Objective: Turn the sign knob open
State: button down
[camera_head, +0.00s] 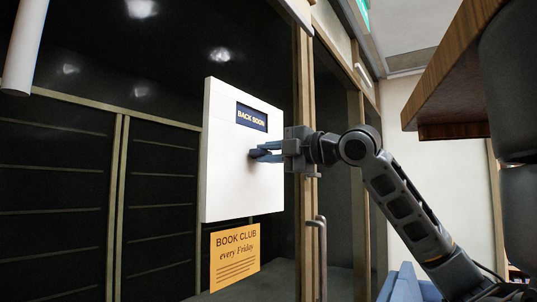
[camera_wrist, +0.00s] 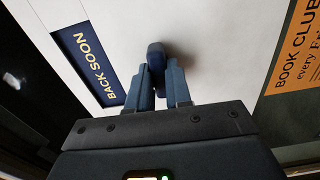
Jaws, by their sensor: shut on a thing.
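The white sign box (camera_head: 228,165) stands upright against the dark glazed front, and its small dark window (camera_head: 251,117) reads "BACK SOON". In the wrist view the same window (camera_wrist: 88,66) is at the left, on the white sign face (camera_wrist: 215,45). A dark knob (camera_wrist: 156,56) sticks out of the sign face below the window; in the head view the knob (camera_head: 254,154) is partly hidden by the fingers. My gripper (camera_head: 264,152) reaches in from the right, its blue fingers on either side of the knob. In the wrist view my gripper (camera_wrist: 160,82) is shut on the knob.
An orange "BOOK CLUB every Friday" notice (camera_head: 234,257) hangs just below the sign. A door handle (camera_head: 319,255) and wooden frame posts (camera_head: 305,110) stand right of the sign. A brown wooden ledge (camera_head: 450,80) overhangs at the upper right.

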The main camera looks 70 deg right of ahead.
jog(key=m, duration=0.4)
jog(key=shift+f, duration=0.1)
jog(key=m, duration=0.5)
jog(key=m+p, duration=0.2)
jog(key=m, duration=0.2)
jog(key=shift+p, duration=0.35)
jog(key=shift+m+p, duration=1.1)
jog(key=shift+m, duration=1.1)
jog(key=c, duration=1)
grip_release()
jog(key=shift+c, duration=0.2)
